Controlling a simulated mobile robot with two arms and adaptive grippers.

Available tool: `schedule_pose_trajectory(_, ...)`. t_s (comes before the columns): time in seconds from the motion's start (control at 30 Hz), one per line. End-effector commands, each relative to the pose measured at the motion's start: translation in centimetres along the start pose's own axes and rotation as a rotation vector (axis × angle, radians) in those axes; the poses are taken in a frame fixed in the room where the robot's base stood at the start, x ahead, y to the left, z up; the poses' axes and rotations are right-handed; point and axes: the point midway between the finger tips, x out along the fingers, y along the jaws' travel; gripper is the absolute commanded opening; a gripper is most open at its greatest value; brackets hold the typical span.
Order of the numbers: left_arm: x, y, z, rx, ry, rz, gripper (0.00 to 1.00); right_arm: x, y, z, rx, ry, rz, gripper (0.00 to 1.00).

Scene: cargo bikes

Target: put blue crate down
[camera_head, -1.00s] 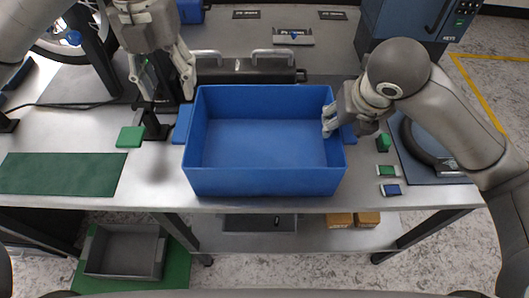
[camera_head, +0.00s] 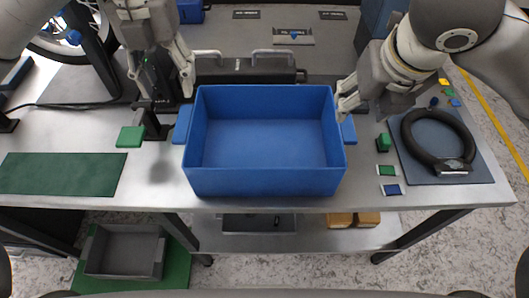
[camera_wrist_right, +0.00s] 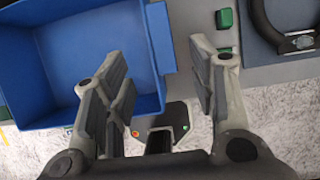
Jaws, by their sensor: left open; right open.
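The blue crate (camera_head: 265,182) is open-topped and empty and rests upright on the grey table near its front edge, with a handle tab on each side. My left gripper (camera_head: 168,88) is open and empty above the table, up and to the left of the crate, apart from it. My right gripper (camera_head: 345,100) is open, just above the crate's right handle; in the head view I cannot tell if it touches.
A green mat (camera_head: 62,174) lies at the left. Green and blue pieces (camera_head: 388,170) and a dark pad (camera_head: 425,165) with a black ring lie at the right. A dark case (camera_head: 245,72) stands behind the crate. A grey bin (camera_head: 125,252) sits on the floor.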

Motion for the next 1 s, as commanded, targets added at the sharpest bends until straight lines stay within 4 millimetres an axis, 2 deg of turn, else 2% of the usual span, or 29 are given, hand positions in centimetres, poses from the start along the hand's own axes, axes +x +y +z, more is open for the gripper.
schedule_pose_trajectory(0.23, 0.0, 0.0, 0.0, 0.0, 0.0, 0.0, 0.52, -1.4, 0.0, 0.0, 0.0, 0.0, -0.001, 0.52)
schedule_pose_trajectory(0.8, -0.1, 0.0, 0.0, 0.0, 0.0, 0.0, 0.52, -1.6, 0.0, 0.0, 0.0, 0.0, -0.001, 0.52)
schedule_pose_trajectory(0.87, -0.6, 0.0, 0.0, 0.0, 0.0, 0.0, 0.52, -2.0, 0.0, 0.2, 0.0, 0.0, 0.0, 0.52)
schedule_pose_trajectory(1.0, -3.0, 0.0, 0.0, 0.0, 0.0, 0.0, 0.52, -4.2, 0.0, 1.1, -0.001, 0.0, 0.0, 0.52)
